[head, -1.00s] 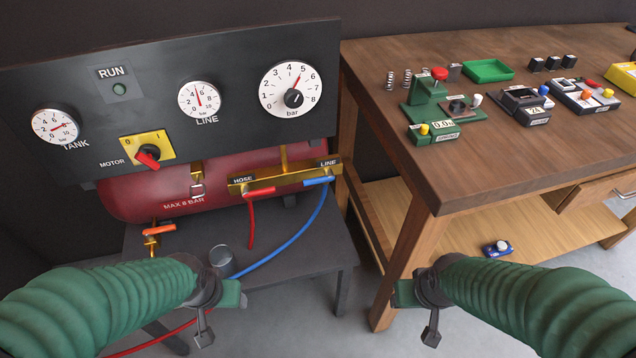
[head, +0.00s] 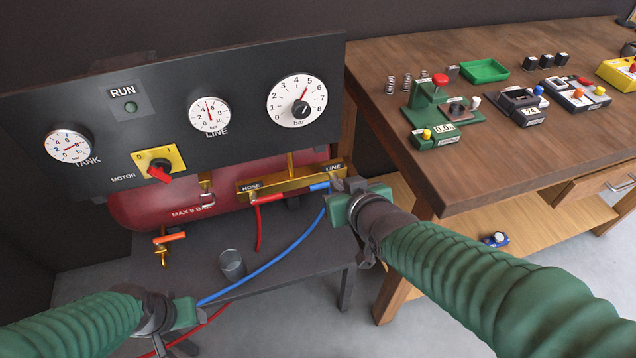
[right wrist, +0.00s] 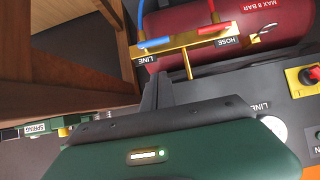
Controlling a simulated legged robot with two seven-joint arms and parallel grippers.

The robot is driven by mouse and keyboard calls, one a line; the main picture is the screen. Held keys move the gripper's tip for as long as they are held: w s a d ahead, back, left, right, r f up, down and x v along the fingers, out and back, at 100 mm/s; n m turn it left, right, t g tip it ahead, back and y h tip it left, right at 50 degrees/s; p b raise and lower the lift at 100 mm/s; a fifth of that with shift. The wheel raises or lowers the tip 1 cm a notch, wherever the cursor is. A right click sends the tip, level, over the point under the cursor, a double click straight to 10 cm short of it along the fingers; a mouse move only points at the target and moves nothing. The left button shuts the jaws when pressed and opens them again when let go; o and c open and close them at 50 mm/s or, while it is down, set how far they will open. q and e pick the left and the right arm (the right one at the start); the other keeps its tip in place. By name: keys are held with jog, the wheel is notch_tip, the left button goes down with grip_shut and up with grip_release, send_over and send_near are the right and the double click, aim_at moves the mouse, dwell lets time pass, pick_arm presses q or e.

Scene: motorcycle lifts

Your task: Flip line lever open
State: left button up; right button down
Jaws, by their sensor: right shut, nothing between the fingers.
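The blue line lever (head: 320,187) lies along the brass manifold (head: 290,182), below its LINE label. In the right wrist view the lever (right wrist: 156,43) lies flat along the manifold, a blue hose beside it. My right gripper (head: 343,184) is shut and empty, just right of the lever at the manifold's LINE end. In the right wrist view its dark fingers (right wrist: 158,82) are together, a little short of the manifold; I see no clear contact. My left gripper (head: 188,325) is low at the left, its fingers too unclear to judge.
The red hose lever (head: 271,199) sits left of the line lever on the same manifold. The black gauge panel (head: 240,140) overhangs above the red tank (head: 150,208). A grey cup (head: 232,263) stands on the low stand. A wooden workbench (head: 460,190) is at the right.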

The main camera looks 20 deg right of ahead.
jog(key=p, duration=0.5)
send_over(324, 185)
jog(key=s, duration=0.3)
notch_tip(324, 185, down, 6)
jog(key=f, duration=0.2)
jog(key=w+a+f, duration=0.1)
jog(key=shift+a+b, duration=0.1)
jog(key=shift+b, duration=0.2)
jog(key=shift+a+f, duration=0.15)
jog(key=shift+f, duration=0.05)
jog(key=shift+d, duration=0.2)
